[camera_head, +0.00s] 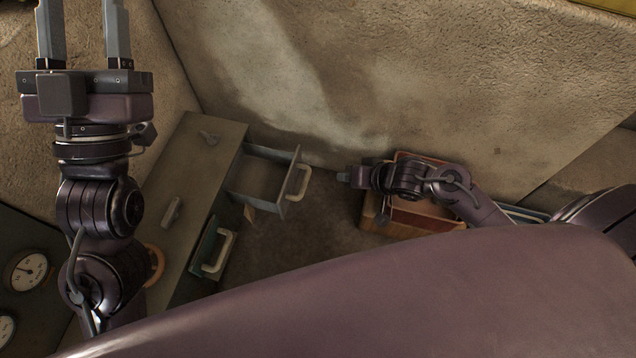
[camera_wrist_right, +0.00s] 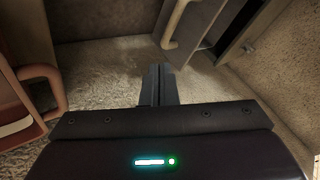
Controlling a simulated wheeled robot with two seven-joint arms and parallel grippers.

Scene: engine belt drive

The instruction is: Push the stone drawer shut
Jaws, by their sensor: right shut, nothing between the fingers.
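The stone drawer (camera_head: 262,207), grey with a pale handle (camera_head: 300,183), stands pulled out of the cabinet in the middle of the head view. Its inside looks empty. My right gripper (camera_head: 343,177) is shut and empty, to the right of that handle with a gap between them. In the right wrist view its closed fingers (camera_wrist_right: 157,82) point toward a drawer front (camera_wrist_right: 200,33) with a pale handle (camera_wrist_right: 171,28), apart from it. My left gripper (camera_head: 84,25) is open and empty, raised at the upper left, away from the drawer.
A green drawer (camera_head: 205,247) with a pale handle also sticks out of the cabinet (camera_head: 195,150), nearer to me. An orange handle (camera_head: 156,264) is beside my left arm. A red-brown box-like unit (camera_head: 385,222) lies beneath my right arm. A rough wall stands behind.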

